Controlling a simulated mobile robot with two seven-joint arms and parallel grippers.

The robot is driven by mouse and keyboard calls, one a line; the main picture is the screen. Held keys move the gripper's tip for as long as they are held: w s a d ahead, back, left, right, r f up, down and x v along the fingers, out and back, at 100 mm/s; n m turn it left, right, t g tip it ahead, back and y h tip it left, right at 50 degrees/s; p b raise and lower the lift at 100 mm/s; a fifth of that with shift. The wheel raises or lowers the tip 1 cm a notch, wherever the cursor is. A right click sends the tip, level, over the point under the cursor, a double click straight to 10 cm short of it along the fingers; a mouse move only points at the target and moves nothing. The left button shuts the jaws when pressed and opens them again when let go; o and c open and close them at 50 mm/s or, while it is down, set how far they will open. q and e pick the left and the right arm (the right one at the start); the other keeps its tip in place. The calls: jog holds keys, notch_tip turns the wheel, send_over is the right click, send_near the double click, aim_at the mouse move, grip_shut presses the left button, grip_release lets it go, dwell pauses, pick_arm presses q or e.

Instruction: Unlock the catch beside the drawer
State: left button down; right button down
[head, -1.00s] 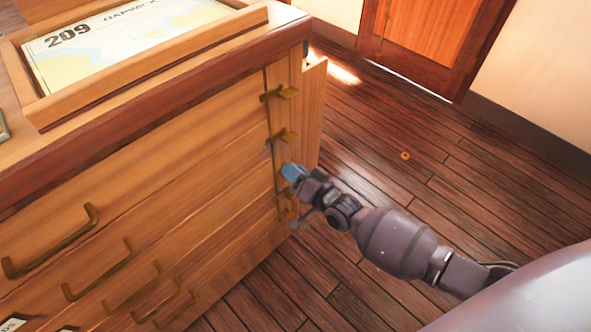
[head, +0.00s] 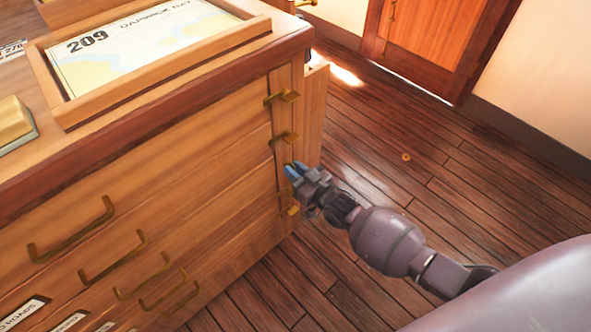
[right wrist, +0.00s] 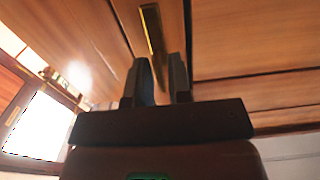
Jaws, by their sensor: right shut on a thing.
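The wooden chart chest has several drawers (head: 165,160) with brass handles. Brass catches stand in a column on its right-hand post: the top catch (head: 283,97), the one below it (head: 284,137) and the lowest (head: 291,210). My right gripper (head: 292,171), with blue fingertips, is at the catch between those lower two and is shut on it. The fingers mostly hide that catch in the head view. In the right wrist view a brass strip (right wrist: 153,30) shows just past my right gripper (right wrist: 163,76). My left gripper is not in view.
A framed chart (head: 150,45) lies on the chest top, with a yellow block (head: 13,118) at the left. A wooden panel (head: 314,110) stands out beside the post. The plank floor (head: 400,200) right of the chest is mostly clear, with a small orange ring (head: 406,157) on it.

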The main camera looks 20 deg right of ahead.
dwell(0.6)
jog(key=c, duration=1.3)
grip_release()
jog(key=shift+s, duration=0.15)
pick_arm(q)
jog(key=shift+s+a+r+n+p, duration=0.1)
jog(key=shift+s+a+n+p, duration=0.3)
jog(key=shift+p, duration=0.65)
pick_arm(e)
jog(key=v, duration=1)
jog(key=shift+s, duration=0.3)
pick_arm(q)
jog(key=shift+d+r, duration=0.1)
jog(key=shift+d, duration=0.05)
pick_arm(e)
jog(key=shift+d, duration=0.15)
